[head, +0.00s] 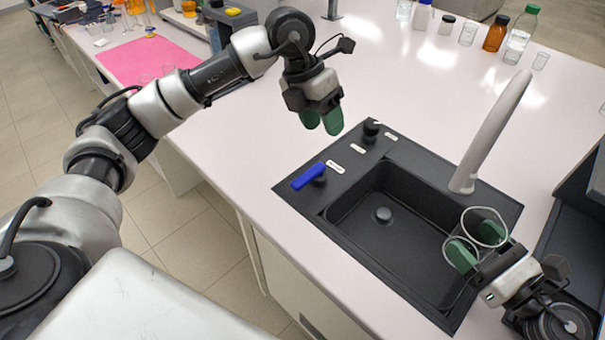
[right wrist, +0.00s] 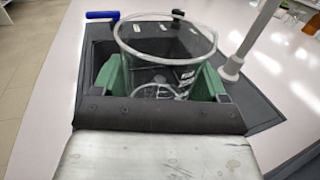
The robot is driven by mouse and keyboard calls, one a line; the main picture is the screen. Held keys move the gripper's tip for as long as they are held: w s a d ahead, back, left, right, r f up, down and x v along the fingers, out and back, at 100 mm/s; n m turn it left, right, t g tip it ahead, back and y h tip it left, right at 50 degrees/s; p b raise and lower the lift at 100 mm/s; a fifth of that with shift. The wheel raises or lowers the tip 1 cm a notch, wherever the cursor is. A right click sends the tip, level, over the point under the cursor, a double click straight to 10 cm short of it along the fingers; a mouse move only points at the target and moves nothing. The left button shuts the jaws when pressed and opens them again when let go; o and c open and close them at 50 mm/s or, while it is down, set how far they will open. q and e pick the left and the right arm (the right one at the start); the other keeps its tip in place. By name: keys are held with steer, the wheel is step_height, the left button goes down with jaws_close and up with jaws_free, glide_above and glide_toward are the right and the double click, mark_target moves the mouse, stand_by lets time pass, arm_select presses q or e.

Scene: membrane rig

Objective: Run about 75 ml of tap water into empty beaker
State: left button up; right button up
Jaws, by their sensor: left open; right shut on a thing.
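A clear glass beaker (head: 484,227) is held by my right gripper (head: 476,243) over the right end of the black sink (head: 345,215). In the right wrist view the beaker (right wrist: 165,50) stands between the green finger pads (right wrist: 165,85), rim up, with printed marks. No water shows in it. A white tap (head: 490,135) rises beside the beaker, behind it in the head view; no stream is visible. A blue lever (head: 308,176) is at the sink's left corner, with a black knob (head: 371,128) behind it. My left gripper (head: 322,120) is open and empty above the counter, behind the lever.
Bottles and small glassware, including a brown bottle (head: 495,33), stand at the back right. A pink mat (head: 148,60) lies at the back left. The white counter (head: 240,130) left of the sink is clear.

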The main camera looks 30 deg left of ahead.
mark_target(302, 179)
arm_select(q)
steer(key=s+a+f+y, duration=0.1)
steer(key=f, duration=0.3)
steer(key=f+y, duration=0.2)
steer(key=f, duration=0.3)
steer(key=s+a+f+y, duration=0.1)
steer(key=f, duration=0.4)
steer(key=shift+s+a, duration=0.3)
steer(key=shift+r, duration=0.1)
jaws_close()
